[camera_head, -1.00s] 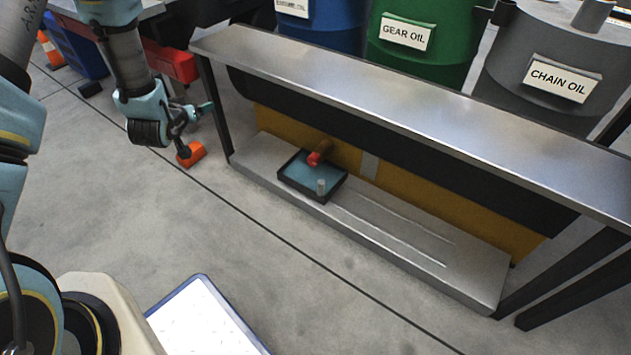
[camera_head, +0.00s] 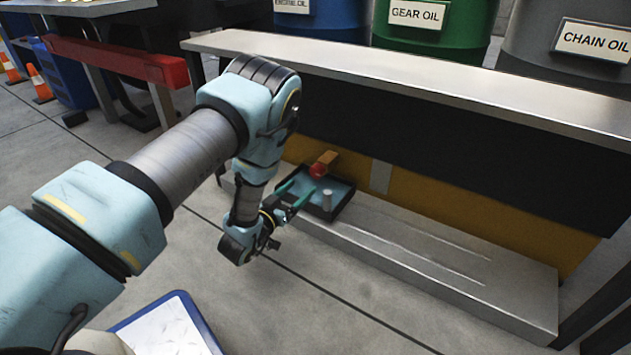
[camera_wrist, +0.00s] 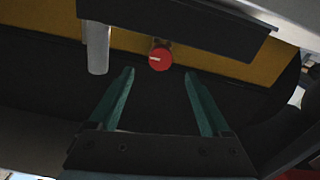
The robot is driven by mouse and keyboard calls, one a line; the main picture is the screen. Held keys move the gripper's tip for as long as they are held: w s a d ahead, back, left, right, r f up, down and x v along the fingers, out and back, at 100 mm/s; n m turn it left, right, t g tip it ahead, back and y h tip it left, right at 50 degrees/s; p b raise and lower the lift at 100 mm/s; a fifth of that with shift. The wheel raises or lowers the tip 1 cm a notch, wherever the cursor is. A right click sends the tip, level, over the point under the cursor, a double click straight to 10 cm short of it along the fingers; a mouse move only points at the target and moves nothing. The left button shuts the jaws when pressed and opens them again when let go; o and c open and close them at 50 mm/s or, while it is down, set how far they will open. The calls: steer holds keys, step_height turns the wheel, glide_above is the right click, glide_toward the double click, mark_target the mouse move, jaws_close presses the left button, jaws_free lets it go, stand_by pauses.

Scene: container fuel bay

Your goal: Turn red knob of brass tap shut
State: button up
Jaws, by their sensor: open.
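The red knob (camera_head: 318,171) of the brass tap (camera_head: 329,158) sticks out from the yellow panel under the metal shelf in the head view. In the wrist view the round red knob (camera_wrist: 160,59) has a pale mark lying nearly horizontal, and a little of the brass tap shows behind it. My gripper (camera_wrist: 158,84) is open, its two green fingers spread with nothing between them. The knob lies ahead of the fingertips, between their lines, apart from both. In the head view my gripper (camera_head: 298,192) is just left of the knob, over the tray's edge.
Labelled drums, including the green one (camera_head: 430,40), stand behind.

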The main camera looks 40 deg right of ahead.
mark_target(315, 174)
steer(key=b+x, duration=0.3)
steer(key=x, duration=0.4)
steer(key=shift+d+f+b, duration=0.1)
steer(key=shift+f+b, duration=0.05)
steer(key=shift+b, duration=0.15)
steer(key=shift+w+d+r, duration=0.2)
steer(key=shift+d, duration=0.35)
steer(key=shift+c, duration=0.4)
jaws_close()
